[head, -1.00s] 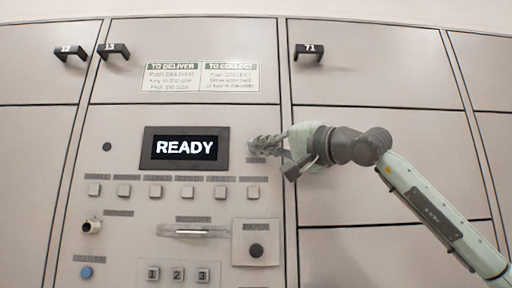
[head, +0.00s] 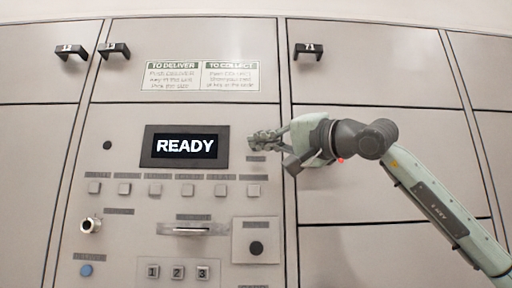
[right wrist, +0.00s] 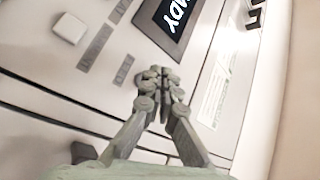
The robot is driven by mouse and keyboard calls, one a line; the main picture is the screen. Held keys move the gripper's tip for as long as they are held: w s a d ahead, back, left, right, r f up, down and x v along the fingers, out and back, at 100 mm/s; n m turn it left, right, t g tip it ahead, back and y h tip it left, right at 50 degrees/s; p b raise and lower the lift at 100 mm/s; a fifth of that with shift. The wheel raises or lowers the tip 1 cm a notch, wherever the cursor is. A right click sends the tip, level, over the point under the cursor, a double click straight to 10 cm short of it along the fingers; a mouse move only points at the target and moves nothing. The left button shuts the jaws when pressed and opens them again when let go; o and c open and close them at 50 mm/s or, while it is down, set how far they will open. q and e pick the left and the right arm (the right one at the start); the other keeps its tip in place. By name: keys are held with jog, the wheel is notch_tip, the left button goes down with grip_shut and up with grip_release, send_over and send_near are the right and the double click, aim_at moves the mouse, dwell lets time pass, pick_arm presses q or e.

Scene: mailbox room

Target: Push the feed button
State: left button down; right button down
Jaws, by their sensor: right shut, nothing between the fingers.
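My right gripper (head: 262,141) is shut and empty, just right of the display (head: 178,147), which reads READY. It is above the rightmost button (head: 254,190) of a row of small square push buttons, and does not appear to touch it. My left gripper is not in view.
Below the row are a key lock (head: 91,225), a slot (head: 190,229), a dark round knob (head: 256,248), a blue button (head: 86,270) and numbered keys (head: 177,272). Locker doors with black handles (head: 308,49) surround the panel. The space before the panel is clear.

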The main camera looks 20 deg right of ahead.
jog(key=s, duration=0.2)
jog(key=s+a+b, duration=0.1)
jog(key=s, duration=0.1)
jog(key=shift+s+a, duration=0.1)
jog(key=shift+s, duration=0.1)
dwell(0.4)
